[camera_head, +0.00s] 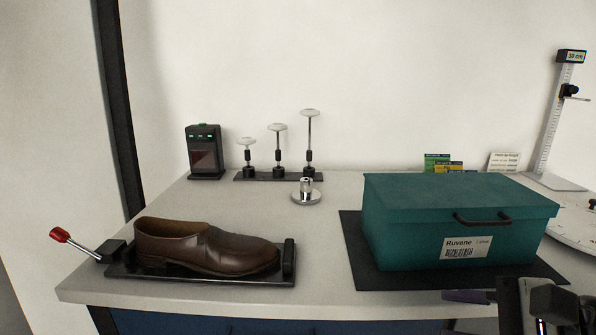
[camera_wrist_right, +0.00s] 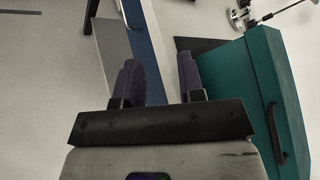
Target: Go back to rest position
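My right gripper (camera_wrist_right: 160,80) shows in the right wrist view with its two dark fingers apart and nothing between them. It is beside the teal box (camera_wrist_right: 260,85), apart from the box's handle. In the head view part of my right gripper (camera_head: 468,296) shows at the bottom right, in front of the table edge and below the teal box (camera_head: 410,240). My left gripper is in neither view.
A brown shoe (camera_head: 205,247) sits on a black tray (camera_head: 190,277) with a red-knobbed lever (camera_head: 60,236). The box stands on a dark mat (camera_head: 352,245). Behind are a dark device (camera_head: 204,152), several stands (camera_head: 278,150), a small chrome piece (camera_head: 306,192) and a height gauge (camera_head: 548,130).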

